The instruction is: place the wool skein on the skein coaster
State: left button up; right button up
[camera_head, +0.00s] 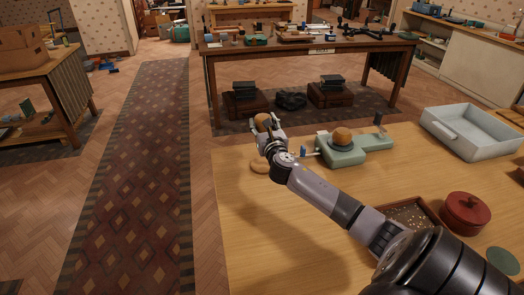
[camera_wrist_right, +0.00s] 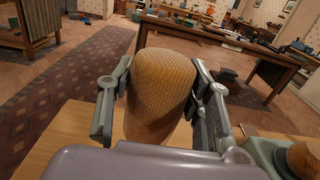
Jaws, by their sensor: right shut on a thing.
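The wool skein, a ribbed orange-brown roll (camera_head: 262,120), is in my right gripper (camera_head: 271,129) above the table's far left corner. In the right wrist view the skein (camera_wrist_right: 162,85) stands between the two fingers of the right gripper (camera_wrist_right: 161,76), which is shut on it. A flat tan round piece (camera_head: 259,166) lies on the table below the gripper, partly hidden by it. A dark green disc (camera_head: 503,261) lies at the near right. I cannot tell for sure which of these is the skein coaster. My left gripper is not in view.
A pale green device (camera_head: 350,154) with an orange-brown ball on top (camera_head: 342,137) stands right of the gripper. A grey-blue tray (camera_head: 474,148), a red lidded pot (camera_head: 465,213) and a shallow brown box (camera_head: 407,214) are farther right. The table's left front is clear.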

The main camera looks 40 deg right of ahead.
notch_tip(320, 180, down, 5)
jog(key=shift+f+b, duration=0.1)
jog(key=shift+b, duration=0.45)
jog(key=shift+f+b, duration=0.75)
jog(key=shift+f, duration=1.15)
jog(key=shift+f, duration=0.15)
jog(key=o, duration=1.1)
jog(key=shift+o, duration=0.2)
